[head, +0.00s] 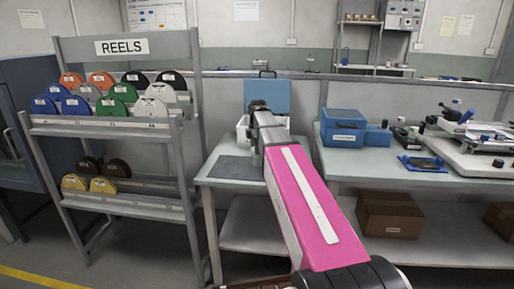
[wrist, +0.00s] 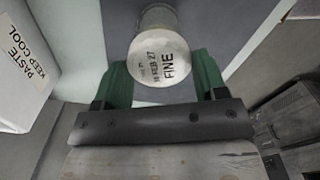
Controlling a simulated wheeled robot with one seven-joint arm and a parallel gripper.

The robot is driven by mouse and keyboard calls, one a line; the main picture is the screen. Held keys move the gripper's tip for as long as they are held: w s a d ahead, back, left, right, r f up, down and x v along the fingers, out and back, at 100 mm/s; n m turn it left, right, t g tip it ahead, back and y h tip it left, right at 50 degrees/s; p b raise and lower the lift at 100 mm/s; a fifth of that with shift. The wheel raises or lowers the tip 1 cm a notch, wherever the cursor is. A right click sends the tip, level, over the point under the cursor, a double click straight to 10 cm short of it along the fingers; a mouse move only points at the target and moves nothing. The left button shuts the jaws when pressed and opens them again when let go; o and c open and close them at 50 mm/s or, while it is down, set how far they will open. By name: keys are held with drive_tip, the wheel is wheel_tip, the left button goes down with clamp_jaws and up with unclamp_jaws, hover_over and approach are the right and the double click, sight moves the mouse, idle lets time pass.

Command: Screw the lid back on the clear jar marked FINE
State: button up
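The jar marked FINE (wrist: 160,60) shows in the wrist view as a pale round form with black date lettering. A round rim shows at its far end. I cannot tell whether the lettered face is a lid or the jar's own label. My gripper (wrist: 162,68) has its two green fingers wide apart, one on each side of this form, their tips close to its edges. I cannot tell whether they touch it. No separate lid is visible. In the head view my pink arm reaches over the grey bench (head: 222,182) and hides most of the gripper area.
A white box reading PASTE KEEP COOL (wrist: 25,65) stands left in the wrist view. A dark mat (head: 233,168) lies on the bench. A blue case (head: 342,127) and instruments occupy the right bench. A reel rack (head: 130,130) stands left.

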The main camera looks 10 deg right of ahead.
idle(0.3)
drive_tip(key=m, duration=0.4)
idle(0.3)
drive_tip(key=m, duration=0.4)
drive_tip(key=shift+w, duration=0.15)
drive_tip(key=m, duration=0.4)
drive_tip(key=shift+d, duration=0.1)
idle(0.5)
drive_tip(key=m, duration=0.4)
